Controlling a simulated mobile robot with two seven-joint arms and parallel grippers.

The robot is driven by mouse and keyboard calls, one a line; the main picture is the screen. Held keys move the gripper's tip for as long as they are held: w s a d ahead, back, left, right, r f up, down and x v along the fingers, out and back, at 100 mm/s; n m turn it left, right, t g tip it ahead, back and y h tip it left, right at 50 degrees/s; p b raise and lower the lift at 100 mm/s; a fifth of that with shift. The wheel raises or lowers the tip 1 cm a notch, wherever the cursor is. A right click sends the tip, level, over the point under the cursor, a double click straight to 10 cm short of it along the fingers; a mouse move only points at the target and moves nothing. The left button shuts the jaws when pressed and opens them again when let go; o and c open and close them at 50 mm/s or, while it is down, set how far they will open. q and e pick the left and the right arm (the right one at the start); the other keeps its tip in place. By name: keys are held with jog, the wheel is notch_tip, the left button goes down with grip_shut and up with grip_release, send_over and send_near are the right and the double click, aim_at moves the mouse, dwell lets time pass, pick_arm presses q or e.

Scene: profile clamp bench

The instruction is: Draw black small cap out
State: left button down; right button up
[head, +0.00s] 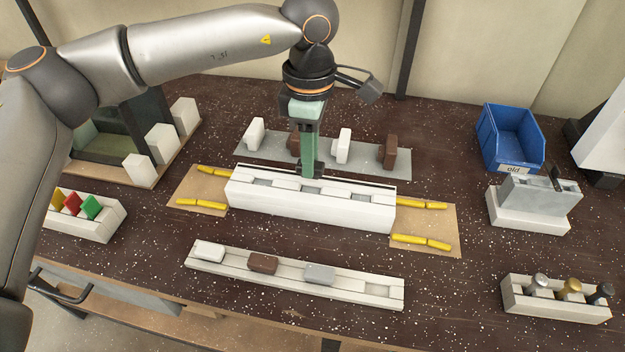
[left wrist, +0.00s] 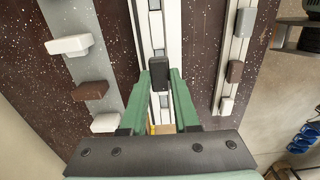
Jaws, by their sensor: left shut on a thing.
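The long white profile block (head: 310,205) lies in the middle of the bench, with recesses along its top; it also shows in the left wrist view (left wrist: 174,45). My left gripper (head: 308,170) points down at the middle of the block, near its back edge. In the left wrist view its green fingers (left wrist: 160,88) are shut on the small black cap (left wrist: 159,72). The cap is at the line of recesses; I cannot tell whether it still sits in one or is just above. In the head view the fingers mostly hide it. My right gripper is not in view.
A grey strip (head: 262,152) with white and brown pieces lies behind the block. A white rail (head: 350,290) with white, brown and grey caps lies in front. Yellow clamps (head: 423,204) flank the block. A blue bin (head: 508,135) labelled "old" stands at the right.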

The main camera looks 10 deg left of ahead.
pick_arm(q)
jog(key=shift+r+p, duration=1.7)
jog(key=shift+r, duration=1)
